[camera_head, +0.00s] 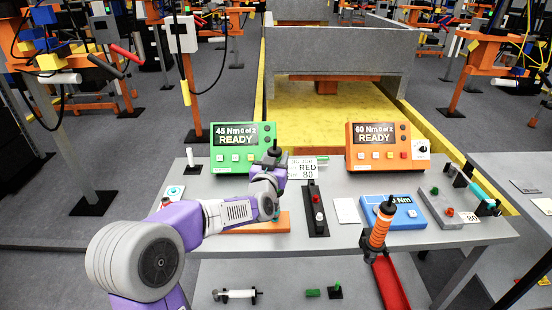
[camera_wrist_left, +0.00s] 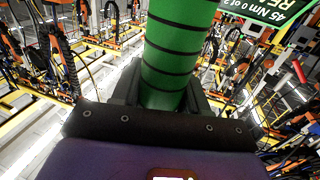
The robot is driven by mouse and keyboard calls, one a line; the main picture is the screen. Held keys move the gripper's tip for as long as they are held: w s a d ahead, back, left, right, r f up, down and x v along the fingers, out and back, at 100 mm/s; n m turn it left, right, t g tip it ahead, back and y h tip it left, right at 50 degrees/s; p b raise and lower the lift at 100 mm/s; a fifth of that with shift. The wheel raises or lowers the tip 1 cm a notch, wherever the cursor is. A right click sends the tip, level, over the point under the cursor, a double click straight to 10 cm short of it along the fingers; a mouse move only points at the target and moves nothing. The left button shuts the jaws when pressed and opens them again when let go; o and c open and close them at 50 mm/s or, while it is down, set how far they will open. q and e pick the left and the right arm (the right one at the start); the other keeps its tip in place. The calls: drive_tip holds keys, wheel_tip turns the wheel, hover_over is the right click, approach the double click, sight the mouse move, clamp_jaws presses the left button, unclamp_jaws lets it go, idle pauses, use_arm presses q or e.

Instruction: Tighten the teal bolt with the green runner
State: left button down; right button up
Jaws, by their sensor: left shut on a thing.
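My left gripper (camera_head: 272,172) reaches in over the middle of the bench. In the left wrist view it is shut on the green runner (camera_wrist_left: 178,55), a green cylinder with black rings. In the head view the gripper and wrist hide most of the runner; a dark upright tip shows above. A small teal piece (camera_head: 276,213) shows below the wrist, at the orange plate (camera_head: 255,226); I cannot tell whether it is the teal bolt, or whether the runner touches it. The green controller (camera_head: 232,148) reads 45 Nm, 0 of 2, READY. My right gripper is not in view.
An orange controller (camera_head: 377,147) stands back right. An orange runner (camera_head: 381,228) stands at the front edge, above a red channel (camera_head: 391,285). A black fixture (camera_head: 317,222), a blue box (camera_head: 392,212) and a grey fixture (camera_head: 452,208) lie to the right.

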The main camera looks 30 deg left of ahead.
sight(274, 147)
use_arm(q)
drive_tip(key=shift+f+b, duration=0.75)
drive_tip(key=shift+b, duration=0.2)
idle(0.6)
drive_tip(key=shift+f, duration=0.45)
idle(1.0)
drive_tip(key=shift+r, duration=0.1)
drive_tip(key=shift+w+r+p, duration=0.1)
drive_tip(key=shift+r+p, duration=0.4)
drive_tip(key=shift+r, duration=0.4)
drive_tip(key=shift+r+p, duration=0.5)
drive_tip(key=shift+r, duration=0.35)
drive_tip(key=shift+r+p, duration=1.4)
drive_tip(key=shift+r, duration=0.6)
drive_tip(key=shift+f, duration=0.1)
